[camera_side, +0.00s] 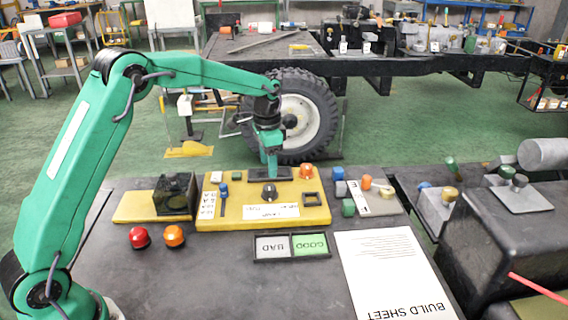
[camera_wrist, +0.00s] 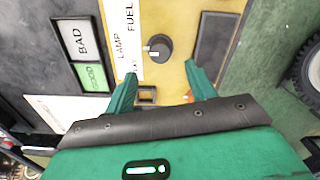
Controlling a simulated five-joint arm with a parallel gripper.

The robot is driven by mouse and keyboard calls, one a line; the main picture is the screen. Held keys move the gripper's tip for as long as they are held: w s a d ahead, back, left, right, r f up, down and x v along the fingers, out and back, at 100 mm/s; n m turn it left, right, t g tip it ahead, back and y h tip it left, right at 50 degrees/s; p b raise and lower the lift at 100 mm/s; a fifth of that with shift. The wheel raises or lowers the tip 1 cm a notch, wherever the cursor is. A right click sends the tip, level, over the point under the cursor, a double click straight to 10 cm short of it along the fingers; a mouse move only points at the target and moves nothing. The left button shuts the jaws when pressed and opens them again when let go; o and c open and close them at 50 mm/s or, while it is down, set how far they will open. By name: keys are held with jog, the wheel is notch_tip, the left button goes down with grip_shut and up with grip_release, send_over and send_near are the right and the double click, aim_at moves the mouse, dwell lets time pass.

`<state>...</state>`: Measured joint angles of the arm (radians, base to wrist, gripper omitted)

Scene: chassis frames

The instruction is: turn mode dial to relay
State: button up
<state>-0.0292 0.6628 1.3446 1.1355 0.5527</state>
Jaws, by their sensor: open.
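The mode dial (camera_side: 269,192) is a black knob on the yellow panel (camera_side: 235,217), behind a white label strip (camera_side: 271,211). In the wrist view the dial (camera_wrist: 158,47) has a pale mark on its left side, towards the strip (camera_wrist: 122,40). I read LAMP and FUEL there; I cannot read RELAY. My gripper (camera_side: 270,173) points down above the back of the panel, near the dark rectangle (camera_side: 269,174). In the wrist view my gripper (camera_wrist: 159,75) is open and empty; the dial shows beyond the gap between its green fingers, apart from them.
On the panel are a blue lever (camera_side: 224,200), an orange button (camera_side: 306,171) and a black square frame (camera_side: 312,199). A black block (camera_side: 175,193) stands left, several coloured pieces right. Red (camera_side: 139,237) and orange (camera_side: 174,235) domes and a GOOD/BAD tray (camera_side: 291,260) lie in front.

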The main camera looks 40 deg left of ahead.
aim_at(269, 186)
jog(key=shift+f, duration=3.9)
jog(key=c, duration=1)
